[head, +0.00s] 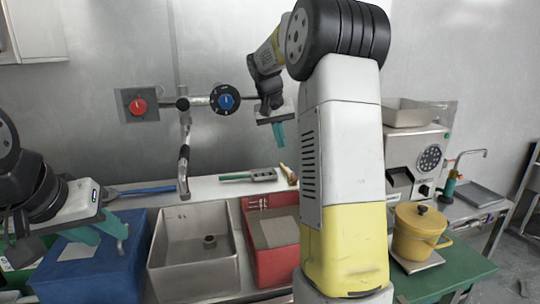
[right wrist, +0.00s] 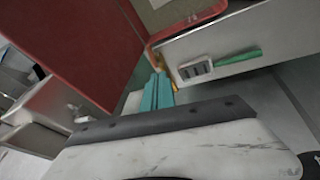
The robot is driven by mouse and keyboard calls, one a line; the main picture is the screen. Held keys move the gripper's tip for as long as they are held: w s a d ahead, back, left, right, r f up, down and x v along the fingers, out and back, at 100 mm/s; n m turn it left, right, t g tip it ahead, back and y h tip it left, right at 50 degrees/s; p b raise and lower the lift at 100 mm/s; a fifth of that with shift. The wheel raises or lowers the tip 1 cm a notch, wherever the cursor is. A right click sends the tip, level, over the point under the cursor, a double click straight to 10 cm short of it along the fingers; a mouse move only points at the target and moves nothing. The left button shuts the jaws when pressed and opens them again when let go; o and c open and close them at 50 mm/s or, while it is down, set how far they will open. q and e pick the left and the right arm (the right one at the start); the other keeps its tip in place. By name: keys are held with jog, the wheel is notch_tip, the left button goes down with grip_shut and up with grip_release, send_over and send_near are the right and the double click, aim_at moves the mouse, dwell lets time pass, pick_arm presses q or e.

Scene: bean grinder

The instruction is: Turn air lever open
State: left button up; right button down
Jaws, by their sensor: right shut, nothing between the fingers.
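No part is clearly marked as the air lever. On the back wall, a red knob (head: 138,106) and a blue knob (head: 226,99) sit along a horizontal metal pipe (head: 198,101), with a curved spout (head: 184,165) hanging below. My right gripper (head: 278,135) is shut and empty, pointing down just right of the blue knob and apart from it. Its teal fingers lie together in the right wrist view (right wrist: 157,92). My left gripper (head: 105,235) is open and empty at the left, over a blue bin.
Below are the blue bin (head: 62,277), a metal sink (head: 161,252) and a red bin (head: 252,238). A green-handled tool (head: 235,177) lies on the ledge behind. At right stand a grinder machine (head: 425,140) and a yellow pot (head: 412,235). My right arm blocks the middle.

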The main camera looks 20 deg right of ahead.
send_near(294, 178)
jog(key=w+f, duration=0.1)
jog(key=f, duration=0.2)
jog(key=w+f, duration=0.1)
jog(key=shift+w+d+f, duration=0.3)
jog(key=shift+d, duration=0.05)
jog(key=shift+s+d+f, duration=0.1)
jog(key=shift+d+f, duration=0.35)
jog(key=shift+f, duration=0.25)
